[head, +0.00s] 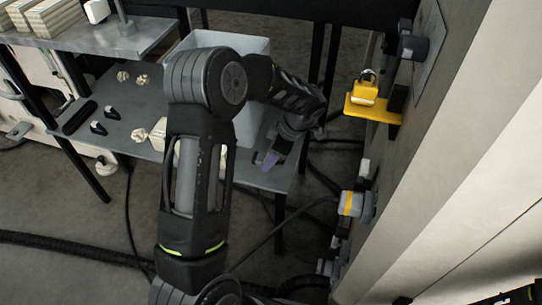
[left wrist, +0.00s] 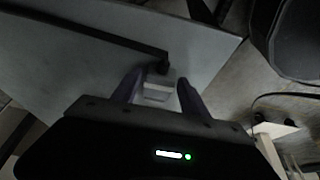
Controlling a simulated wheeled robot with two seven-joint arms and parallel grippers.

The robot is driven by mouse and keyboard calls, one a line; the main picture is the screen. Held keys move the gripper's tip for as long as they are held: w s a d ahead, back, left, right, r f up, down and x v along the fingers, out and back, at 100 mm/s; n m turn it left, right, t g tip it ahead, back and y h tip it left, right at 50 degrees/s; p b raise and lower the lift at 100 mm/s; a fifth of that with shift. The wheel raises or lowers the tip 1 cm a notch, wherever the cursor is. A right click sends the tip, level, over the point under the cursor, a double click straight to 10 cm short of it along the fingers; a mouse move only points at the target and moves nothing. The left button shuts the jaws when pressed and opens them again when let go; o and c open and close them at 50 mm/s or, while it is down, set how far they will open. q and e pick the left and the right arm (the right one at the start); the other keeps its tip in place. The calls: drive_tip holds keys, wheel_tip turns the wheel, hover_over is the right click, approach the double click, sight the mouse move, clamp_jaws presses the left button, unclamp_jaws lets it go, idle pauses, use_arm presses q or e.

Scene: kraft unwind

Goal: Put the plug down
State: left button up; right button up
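My left gripper (head: 268,160) hangs over the right end of the grey lower shelf (head: 262,180), beside the pale bin; its purple fingers also show in the left wrist view (left wrist: 160,88). Between these fingers is a small light grey block, which looks like the plug (left wrist: 158,91). The fingers appear to press on both its sides. A dark piece lies just beyond it, and I cannot tell whether it belongs to the plug. In the head view the plug is not clearly visible. My right gripper is out of both views.
A pale bin (head: 250,125) stands on the shelf. Small black and cream parts (head: 112,112) lie at the shelf's left. A machine panel at right carries a yellow padlock-like piece (head: 365,90) and a grey and yellow connector (head: 350,204). Cables run across the floor.

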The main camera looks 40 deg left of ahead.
use_arm(q)
drive_tip(key=shift+o, duration=0.8)
drive_tip(key=shift+r, duration=0.1)
drive_tip(key=shift+r, duration=0.25)
drive_tip(key=p+v, duration=0.2)
drive_tip(key=v, duration=0.9)
drive_tip(key=shift+d+r, duration=0.2)
